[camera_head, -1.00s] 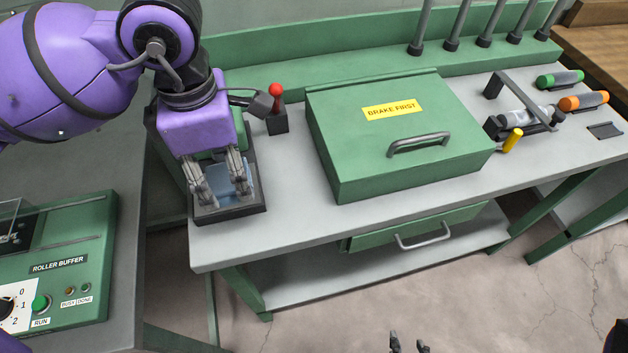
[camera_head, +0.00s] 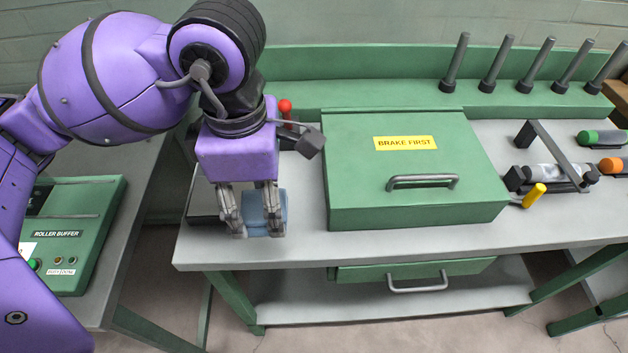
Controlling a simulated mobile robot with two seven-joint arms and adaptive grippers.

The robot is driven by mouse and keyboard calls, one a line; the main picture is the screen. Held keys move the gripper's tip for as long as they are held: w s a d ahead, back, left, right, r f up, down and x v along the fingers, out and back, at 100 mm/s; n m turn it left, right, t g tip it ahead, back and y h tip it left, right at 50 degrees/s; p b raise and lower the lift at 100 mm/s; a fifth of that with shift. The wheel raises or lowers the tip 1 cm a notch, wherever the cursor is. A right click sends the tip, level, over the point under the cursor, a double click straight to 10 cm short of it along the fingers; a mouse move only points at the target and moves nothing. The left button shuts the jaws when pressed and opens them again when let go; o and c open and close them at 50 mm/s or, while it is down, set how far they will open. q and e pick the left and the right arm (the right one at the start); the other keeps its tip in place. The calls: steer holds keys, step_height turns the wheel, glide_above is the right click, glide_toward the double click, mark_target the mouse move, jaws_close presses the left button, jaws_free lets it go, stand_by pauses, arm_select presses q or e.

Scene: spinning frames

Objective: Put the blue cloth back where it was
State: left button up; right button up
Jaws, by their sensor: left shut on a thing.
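The blue cloth (camera_head: 262,212) is a small light-blue piece between the fingers of my left gripper (camera_head: 256,234). The gripper points down near the left front edge of the grey workbench (camera_head: 300,246) and is shut on the cloth. The fingers hide part of the cloth. I cannot tell whether the cloth touches the benchtop. A dark tray (camera_head: 203,206) lies just left of the gripper, mostly hidden behind my arm and hand. My right gripper is not in view.
A green box (camera_head: 415,209) labelled "BRAKE FIRST" stands right of my left gripper. A red-knobbed lever (camera_head: 285,107) is behind the gripper. A roller fixture with a yellow handle (camera_head: 534,195) is further right. A roller buffer unit (camera_head: 85,240) stands at left.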

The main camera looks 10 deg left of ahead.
mark_target(290, 203)
arm_select(q)
steer(key=w+f, duration=0.3)
steer(key=w, duration=0.3)
steer(key=shift+w, duration=0.4)
steer(key=w+f, duration=0.2)
steer(key=f, duration=0.1)
steer(key=w+f, duration=0.1)
steer(key=f, duration=0.1)
steer(key=shift+w+d, duration=0.2)
steer(key=shift+w, duration=0.15)
steer(key=shift+w+f, duration=0.25)
steer(key=shift+f, duration=0.1)
steer(key=shift+w+f, duration=0.1)
steer(key=shift+f, duration=1.55)
steer(key=shift+f, duration=0.15)
steer(key=o, duration=0.7)
steer(key=shift+f, duration=0.1)
steer(key=o, duration=0.4)
